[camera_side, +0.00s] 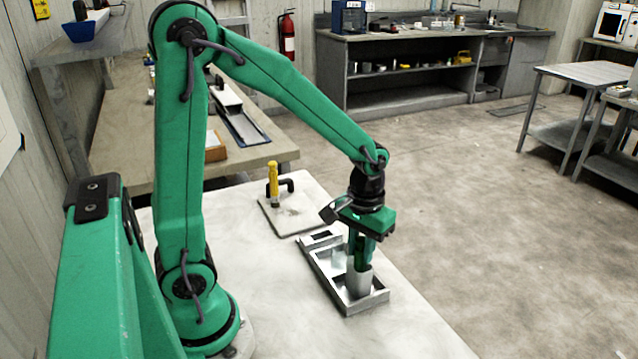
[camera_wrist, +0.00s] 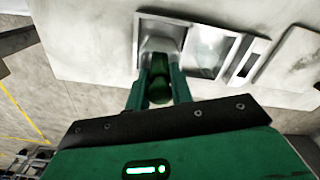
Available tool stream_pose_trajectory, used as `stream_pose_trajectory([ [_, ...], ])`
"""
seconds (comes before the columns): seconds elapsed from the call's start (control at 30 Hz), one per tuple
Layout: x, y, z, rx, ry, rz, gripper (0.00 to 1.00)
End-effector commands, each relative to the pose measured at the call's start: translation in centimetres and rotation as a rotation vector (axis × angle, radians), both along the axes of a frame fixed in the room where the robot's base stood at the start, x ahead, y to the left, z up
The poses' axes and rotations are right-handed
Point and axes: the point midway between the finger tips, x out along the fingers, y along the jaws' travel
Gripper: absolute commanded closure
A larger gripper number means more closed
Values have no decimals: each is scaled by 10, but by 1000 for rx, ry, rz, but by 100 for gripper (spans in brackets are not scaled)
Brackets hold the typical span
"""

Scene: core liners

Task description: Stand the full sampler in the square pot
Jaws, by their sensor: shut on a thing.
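My gripper (camera_side: 358,256) points down over a shallow metal tray (camera_side: 382,297). I cannot tell whether this tray is the square pot, or what the sampler contains.
The white table is clear in front and to the left of the tray.

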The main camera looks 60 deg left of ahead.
Motion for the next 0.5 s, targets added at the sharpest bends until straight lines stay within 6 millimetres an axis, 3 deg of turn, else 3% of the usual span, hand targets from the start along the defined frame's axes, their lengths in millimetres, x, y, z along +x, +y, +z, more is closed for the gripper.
stream_pose_trajectory([
  [0.23, 0, 0, -2, 0, 0, 0, 100],
  [0.27, 0, 0, -3, 0, 0, 0, 76],
  [0.37, 0, 0, -2, 0, -1, 0, 56],
  [0.5, 0, 0, -2, 0, -1, 0, 56],
])
